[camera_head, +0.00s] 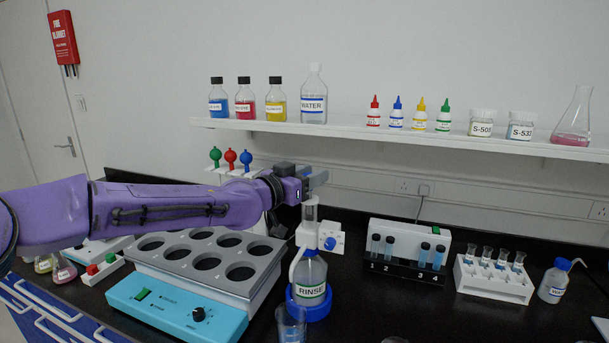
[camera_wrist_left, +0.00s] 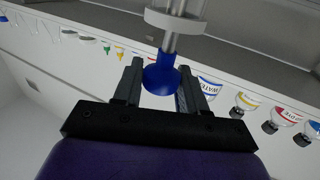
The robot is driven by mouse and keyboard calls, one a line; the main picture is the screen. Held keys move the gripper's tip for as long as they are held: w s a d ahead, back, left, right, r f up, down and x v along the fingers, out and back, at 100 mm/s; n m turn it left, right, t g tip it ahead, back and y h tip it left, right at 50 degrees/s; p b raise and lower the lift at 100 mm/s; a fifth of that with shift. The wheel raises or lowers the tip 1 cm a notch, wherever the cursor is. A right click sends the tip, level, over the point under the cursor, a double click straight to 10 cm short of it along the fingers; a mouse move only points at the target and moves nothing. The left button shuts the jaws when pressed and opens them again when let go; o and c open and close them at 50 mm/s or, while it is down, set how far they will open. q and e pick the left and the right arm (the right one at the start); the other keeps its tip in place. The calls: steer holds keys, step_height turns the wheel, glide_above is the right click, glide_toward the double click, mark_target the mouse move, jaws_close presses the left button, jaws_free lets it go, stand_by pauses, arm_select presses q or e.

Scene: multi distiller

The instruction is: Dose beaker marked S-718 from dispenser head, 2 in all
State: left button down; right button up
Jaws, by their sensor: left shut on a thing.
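A RINSE bottle (camera_head: 310,291) stands in a blue ring base, topped by a white dispenser head (camera_head: 305,236) with a glass barrel and a small blue knob at its side. My left gripper (camera_head: 316,181) is at the top of the barrel, shut on the blue plunger knob (camera_wrist_left: 161,79). In the left wrist view the knob sits between the fingers, with its metal rod running into the clear barrel (camera_wrist_left: 176,22). A clear beaker (camera_head: 291,325) stands in front of the bottle, cut by the lower frame edge; no S-718 mark is readable. My right gripper is not in view.
A turquoise-and-grey block with round wells (camera_head: 180,312) stands left of the bottle. A tube rack (camera_head: 405,268), a white rack (camera_head: 494,284) and a wash bottle (camera_head: 554,282) stand right. The shelf (camera_head: 400,136) holds bottles and jars, including S-508.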

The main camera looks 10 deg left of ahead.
arm_select(q)
steer(key=c, duration=0.7)
jaws_free()
steer(key=shift+s, duration=0.1)
steer(key=b+v, duration=0.3)
steer(key=v, duration=0.7)
steer(key=shift+s+a+r, duration=0.1)
steer(key=shift+s+a, duration=0.05)
steer(key=shift+s, duration=0.1)
